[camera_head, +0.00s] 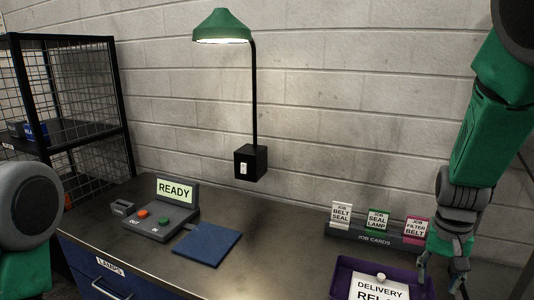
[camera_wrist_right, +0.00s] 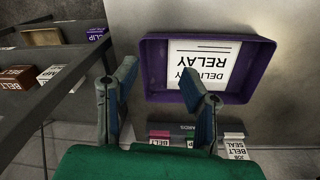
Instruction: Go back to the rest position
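My right gripper (camera_head: 446,268) hangs down at the right of the head view, over the right end of the bench beside a purple tray (camera_head: 343,284). In the right wrist view its two fingers (camera_wrist_right: 158,90) stand apart with nothing between them. The purple tray also shows there beyond the fingers (camera_wrist_right: 154,68), with a white card reading DELIVERY RELAY (camera_wrist_right: 207,62) in it. Only a grey and green part of my left arm shows at the left edge of the head view. My left gripper is out of view.
A job card holder (camera_head: 372,238) with several cards stands near the wall. A control box (camera_head: 160,215) with a READY display, a blue mat (camera_head: 207,243) and a green lamp (camera_head: 222,27) are to its left. A wire-mesh shelf (camera_head: 85,100) stands far left. The bench middle (camera_head: 285,240) is clear.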

